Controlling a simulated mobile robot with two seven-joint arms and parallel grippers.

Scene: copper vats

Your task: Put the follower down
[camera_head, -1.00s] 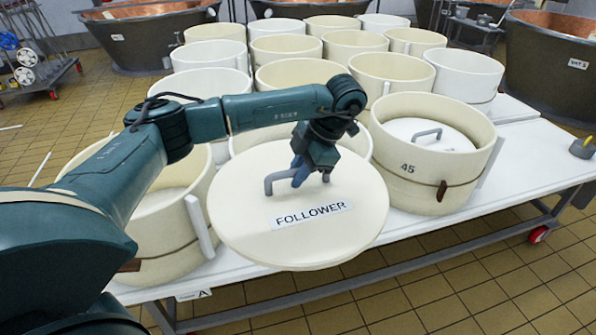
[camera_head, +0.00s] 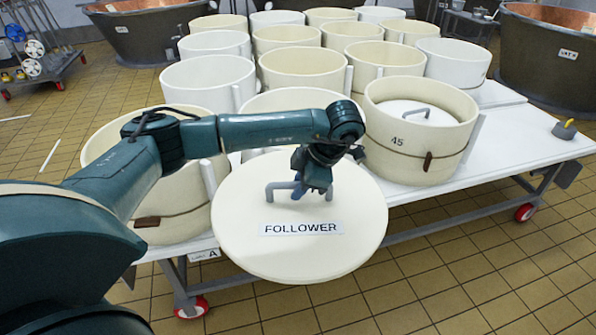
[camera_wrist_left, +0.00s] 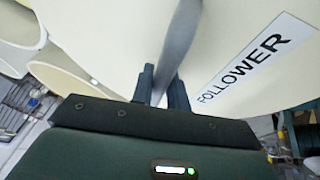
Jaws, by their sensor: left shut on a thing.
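The follower (camera_head: 340,205) is a large cream disc with a grey handle and a label reading FOLLOWER. My left gripper (camera_head: 299,190) is shut on the handle and holds the disc in front of the table's near edge, partly hiding a hoop behind it. In the left wrist view the two fingers (camera_wrist_left: 161,88) are on either side of the grey handle bar, with the disc (camera_wrist_left: 110,35) and its label beyond. My right gripper is not in view.
The white table (camera_head: 520,135) carries several cream and white hoops. Hoop 45 (camera_head: 400,165) holds a white disc with a handle. A small grey-yellow object (camera_head: 564,129) lies at the table's right end. Copper vats stand behind. Tiled floor (camera_head: 480,270) is clear in front.

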